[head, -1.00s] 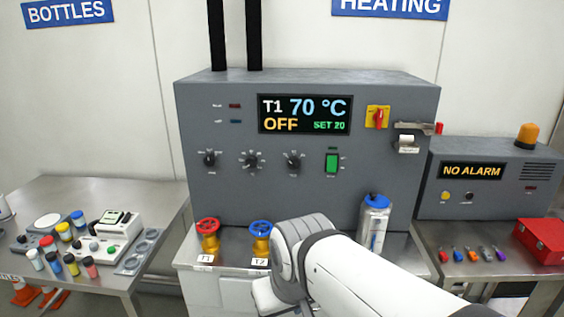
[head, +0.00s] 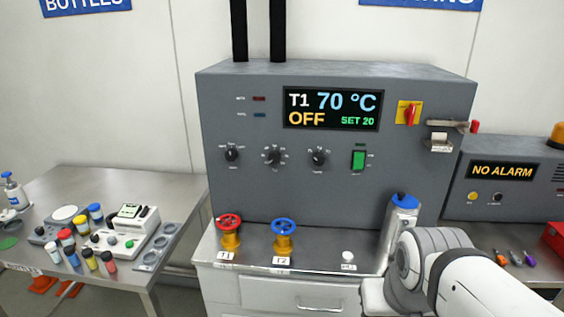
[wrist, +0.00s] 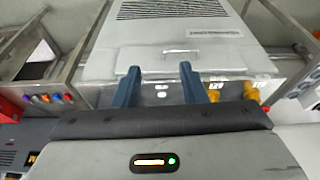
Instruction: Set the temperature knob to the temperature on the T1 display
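The T1 display (head: 332,108) on the grey control cabinet reads "T1 70 °C", "OFF" and "SET 20". Below it are three black dial knobs: a left one (head: 231,155), a middle one (head: 272,156) and a right one (head: 318,158). Their labels are too small to read, so I cannot tell which is the temperature knob. In the wrist view my gripper (wrist: 160,86) has its two blue fingers apart, with nothing between them. It is low over the bench front, away from the knobs. In the head view my arm hides the fingers.
A red-wheeled valve (head: 229,232) and a blue-wheeled valve (head: 284,236) stand on the bench before the cabinet. A blue-capped bottle (head: 402,212) is right of them, near my arm. A green switch (head: 359,160) and a red rotary switch (head: 409,113) are on the panel.

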